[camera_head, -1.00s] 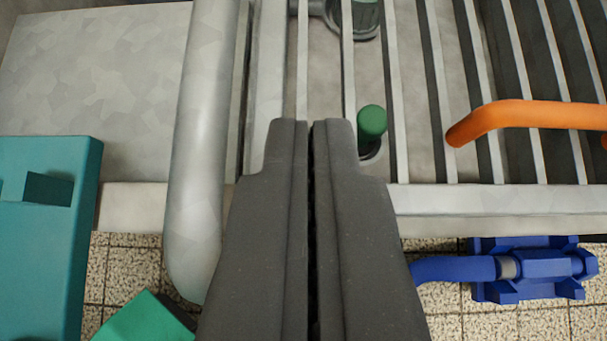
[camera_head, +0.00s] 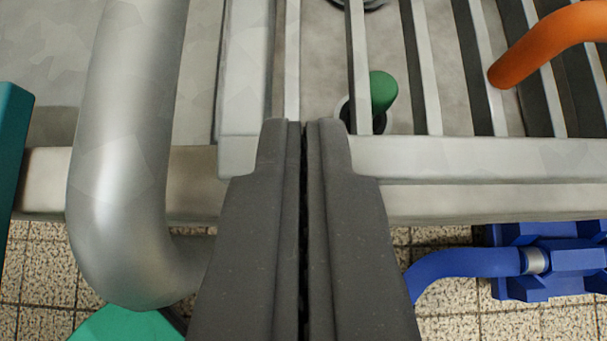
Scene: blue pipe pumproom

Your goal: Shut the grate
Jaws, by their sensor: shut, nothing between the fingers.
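The grate (camera_head: 455,155) is a pale metal frame with parallel bars, filling the upper right of the head view. An orange handle (camera_head: 545,45) rises over its bars at the upper right. My gripper (camera_head: 304,122) is shut and empty, pointing up the picture. Its fingertips overlap the near left corner of the grate in the picture; I cannot tell whether they touch it. The fingers hide part of the grate's near edge.
A thick grey pipe (camera_head: 128,150) stands close left of my gripper. A green knob (camera_head: 383,92) shows between the bars. A teal block (camera_head: 12,150) is at the far left, a green thing (camera_head: 125,325) at lower left. A blue fitting (camera_head: 545,262) lies right, above the tiled floor (camera_head: 40,270).

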